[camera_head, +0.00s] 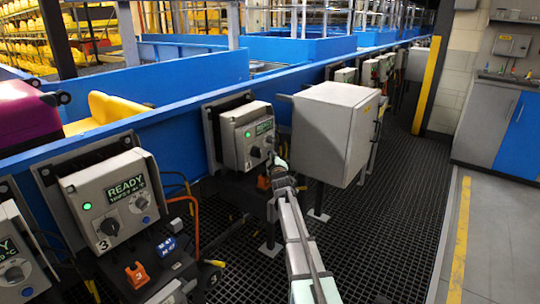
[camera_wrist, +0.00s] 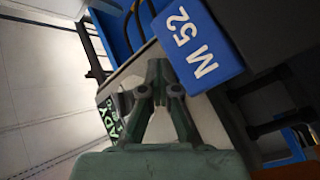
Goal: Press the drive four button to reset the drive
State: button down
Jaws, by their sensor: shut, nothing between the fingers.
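In the head view, a light grey drive box (camera_head: 235,140) is fixed to the blue conveyor wall. It has a lit green lamp, a green display and a dark knob. No button shows clearly at the fingertips.
A drive box numbered 3 (camera_head: 100,205) with a READY display stands at the left. A large grey cabinet (camera_head: 335,115) stands close to the right of my gripper. A blue M 52 tag (camera_wrist: 198,42) is close beside the fingers. Dark floor grating (camera_head: 400,190) is clear at the right.

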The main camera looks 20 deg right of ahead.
jog(key=shift+s+r, duration=0.1)
jog(key=shift+s+d+p, duration=0.15)
jog(key=shift+s+p, duration=0.05)
jog(key=shift+p, duration=0.45)
jog(key=shift+s+d+p, duration=0.25)
jog(key=shift+s+p, duration=0.2)
jog(key=shift+p, duration=0.15)
jog(key=s+d+p, duration=0.1)
jog(key=s+p, duration=0.1)
jog(key=p, duration=0.1)
jog(key=s+d+p, duration=0.1)
jog(key=s+p, duration=0.1)
jog(key=shift+s+d, duration=0.1)
jog(key=shift+d, duration=0.25)
dwell(0.4)
